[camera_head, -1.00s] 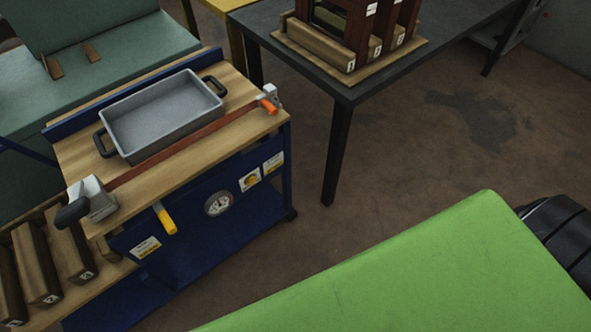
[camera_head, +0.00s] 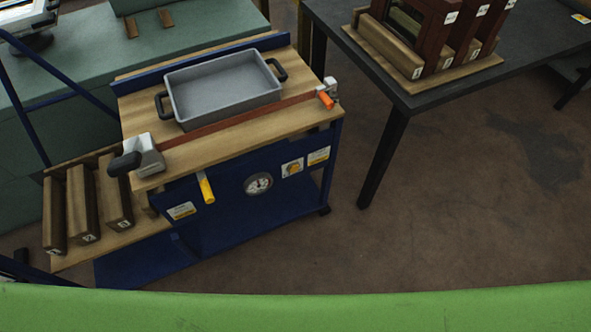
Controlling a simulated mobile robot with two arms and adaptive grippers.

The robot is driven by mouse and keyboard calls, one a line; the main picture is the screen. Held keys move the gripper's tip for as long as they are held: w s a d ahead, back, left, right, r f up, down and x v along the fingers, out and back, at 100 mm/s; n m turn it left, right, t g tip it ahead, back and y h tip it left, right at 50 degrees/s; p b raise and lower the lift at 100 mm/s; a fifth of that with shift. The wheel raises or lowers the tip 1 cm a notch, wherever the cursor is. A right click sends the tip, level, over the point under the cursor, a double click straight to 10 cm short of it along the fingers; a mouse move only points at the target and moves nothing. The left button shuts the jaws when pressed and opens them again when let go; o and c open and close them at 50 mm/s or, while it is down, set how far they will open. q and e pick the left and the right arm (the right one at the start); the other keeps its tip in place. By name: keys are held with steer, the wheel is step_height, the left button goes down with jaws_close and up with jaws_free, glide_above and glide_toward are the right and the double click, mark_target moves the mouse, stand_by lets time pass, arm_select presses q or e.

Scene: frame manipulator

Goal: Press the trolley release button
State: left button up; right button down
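The trolley (camera_head: 240,205) is a blue frame with a wooden top, left of the picture's middle. On its front panel are a yellow handle (camera_head: 206,188), a round gauge (camera_head: 258,184) and several stickers. One sticker carries a round yellow mark (camera_head: 292,169); I cannot tell whether it is a button. A clamp bar (camera_head: 225,124) runs along the top, with a grey block and black knob (camera_head: 125,163) at its left end and an orange piece (camera_head: 326,100) at its right end. Neither of my grippers shows in the head view.
A grey tray (camera_head: 186,120) with black handles sits on the trolley top. Wooden blocks (camera_head: 82,204) stand on a low shelf at its left. A dark table (camera_head: 402,103) with frames stands at right. A green surface (camera_head: 300,312) crosses the bottom. Floor at right is clear.

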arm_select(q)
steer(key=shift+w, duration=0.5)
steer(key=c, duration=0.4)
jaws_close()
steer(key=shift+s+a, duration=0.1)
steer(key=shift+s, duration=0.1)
